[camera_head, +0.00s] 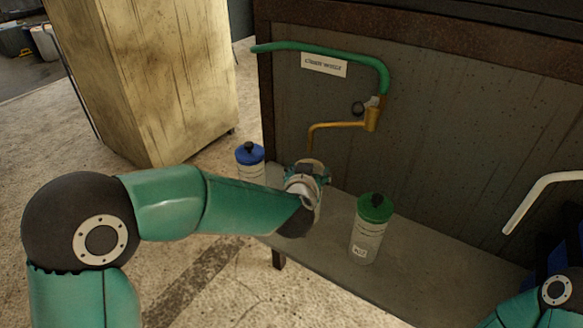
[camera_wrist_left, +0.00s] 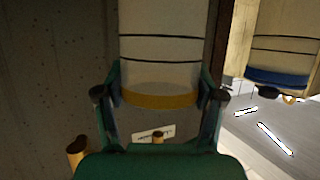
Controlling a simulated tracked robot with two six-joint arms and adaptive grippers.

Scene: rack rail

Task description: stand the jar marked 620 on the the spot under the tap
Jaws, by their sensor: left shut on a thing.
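My left gripper (camera_head: 308,182) is shut on a pale jar (camera_wrist_left: 160,50) with dark rings and an orange-yellow band at its lid end. The wrist view shows the jar upside down, between both fingers. In the head view the gripper and arm hide most of it, and no number shows on it. It is just below the outlet of the brass tap (camera_head: 345,124). I cannot tell whether its base touches the shelf (camera_head: 415,275). The spot under the tap is hidden. My right gripper is out of view.
A blue-lidded jar (camera_head: 249,155) stands left of the held jar. A green-lidded jar (camera_head: 370,235) stands to the right; its small label is unreadable. A green pipe (camera_head: 320,48) runs above a sign (camera_head: 324,64). A tall worn cabinet (camera_head: 150,75) stands at left.

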